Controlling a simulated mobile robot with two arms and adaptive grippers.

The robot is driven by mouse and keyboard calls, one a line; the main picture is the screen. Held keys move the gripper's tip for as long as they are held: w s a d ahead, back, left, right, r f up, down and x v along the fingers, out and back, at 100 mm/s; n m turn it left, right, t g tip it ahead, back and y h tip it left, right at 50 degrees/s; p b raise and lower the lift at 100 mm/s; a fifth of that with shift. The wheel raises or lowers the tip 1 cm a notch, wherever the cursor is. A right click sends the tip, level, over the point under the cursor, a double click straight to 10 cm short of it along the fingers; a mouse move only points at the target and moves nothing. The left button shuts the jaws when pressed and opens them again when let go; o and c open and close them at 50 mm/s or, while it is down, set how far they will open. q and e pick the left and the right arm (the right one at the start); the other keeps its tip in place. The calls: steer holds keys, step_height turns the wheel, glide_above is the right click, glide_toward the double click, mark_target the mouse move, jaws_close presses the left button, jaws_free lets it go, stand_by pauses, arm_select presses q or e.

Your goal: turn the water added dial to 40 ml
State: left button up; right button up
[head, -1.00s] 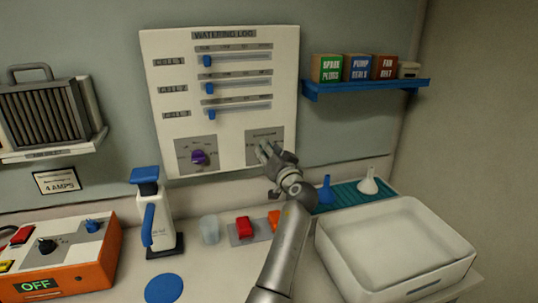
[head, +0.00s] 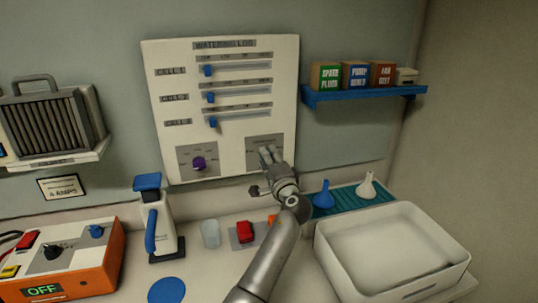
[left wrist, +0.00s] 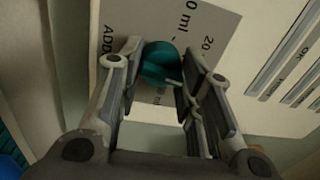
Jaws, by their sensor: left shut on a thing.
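The water added dial is a teal round knob (left wrist: 160,60) on a grey plate at the lower right of the white watering log board (head: 225,136). In the left wrist view the plate shows "ADDE", "0 ml" and "20" around the knob. My left gripper (head: 267,155) is at this plate in the head view, and its fingers (left wrist: 157,72) are shut on the knob in the left wrist view. The fingers hide the knob in the head view, and the pointer's exact setting cannot be read. My right gripper is not in view.
A purple dial (head: 199,163) is at the board's lower left, below three blue sliders. A blue shelf (head: 365,94) with small boxes is to the right. Below are a white spray bottle (head: 160,225), a clear cup (head: 210,233), funnels and a white tray (head: 335,262).

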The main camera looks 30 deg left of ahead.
arm_select(q)
steer(key=shift+r+m+p, duration=0.15)
steer(key=shift+m+p, duration=0.7)
steer(key=shift+m, duration=0.85)
steer(key=o, duration=1)
steer(key=shift+w, duration=0.1)
steer(key=shift+o, duration=0.2)
steer(key=v, duration=1.2)
steer(key=shift+f, duration=0.2)
